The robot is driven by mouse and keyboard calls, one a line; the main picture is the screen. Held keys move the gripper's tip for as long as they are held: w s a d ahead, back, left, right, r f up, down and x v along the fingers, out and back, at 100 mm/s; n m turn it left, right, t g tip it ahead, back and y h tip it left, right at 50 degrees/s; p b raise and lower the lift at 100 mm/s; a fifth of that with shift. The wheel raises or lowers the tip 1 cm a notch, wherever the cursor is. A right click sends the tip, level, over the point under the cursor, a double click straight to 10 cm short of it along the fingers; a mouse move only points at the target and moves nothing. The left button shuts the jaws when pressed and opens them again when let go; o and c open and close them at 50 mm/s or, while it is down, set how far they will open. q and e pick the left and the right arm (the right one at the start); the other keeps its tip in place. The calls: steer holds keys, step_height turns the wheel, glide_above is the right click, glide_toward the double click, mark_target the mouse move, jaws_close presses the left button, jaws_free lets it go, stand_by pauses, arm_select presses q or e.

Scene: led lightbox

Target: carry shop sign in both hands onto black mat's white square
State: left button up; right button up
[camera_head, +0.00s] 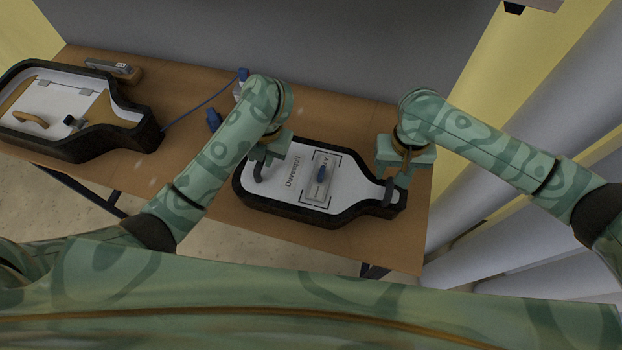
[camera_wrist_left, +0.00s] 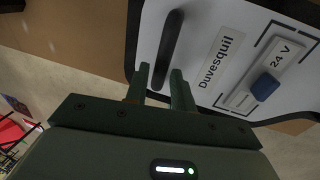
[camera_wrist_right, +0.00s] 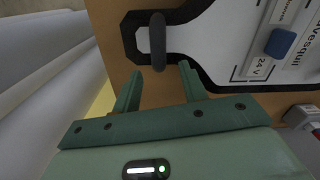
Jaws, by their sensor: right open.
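The shop sign (camera_head: 345,208) is a bottle-shaped white panel with a thick black rim and "Duvesquil" lettering. It lies flat on the table below both my grippers. A dark handle stands at its wide end (camera_wrist_left: 170,45) and another at its neck (camera_wrist_right: 157,40). My left gripper (camera_wrist_left: 162,80) is open at the wide-end handle, whose lower end shows between the fingers; contact cannot be told. My right gripper (camera_wrist_right: 160,78) is open and empty, its finger gap in line with the neck handle, which appears just beyond the fingertips. I cannot make out a black mat with a white square.
A similar bottle-shaped black-rimmed box (camera_head: 75,105) lies on the wooden table (camera_head: 185,130) at left, with tan parts and a handle inside. A blue cable and blue connectors (camera_head: 214,119) lie between. A grey unit (camera_head: 113,66) is behind. The sign carries a 24 V module (camera_head: 319,180).

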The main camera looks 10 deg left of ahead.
mark_target(392, 176)
arm_select(q)
steer(key=f, duration=0.2)
steer(key=shift+s+a+f, duration=0.1)
steer(key=shift+a+f, duration=0.15)
steer(key=shift+f, duration=0.05)
arm_select(e)
steer(key=f, duration=0.2)
steer(key=shift+s+f, duration=0.2)
steer(key=shift+f, duration=0.1)
arm_select(q)
steer(key=shift+f, duration=0.25)
arm_select(e)
steer(key=shift+w+f, duration=0.1)
steer(key=shift+f, duration=0.15)
arm_select(q)
steer(key=shift+c, duration=1.3)
arm_select(e)
steer(key=shift+c, duration=1.2)
arm_select(q)
jaws_close()
arm_select(e)
jaws_close()
arm_select(q)
steer(key=shift+w+a+r, duration=0.1)
steer(key=shift+w+r, duration=0.05)
steer(key=shift+w, duration=0.05)
arm_select(e)
steer(key=shift+r, duration=0.1)
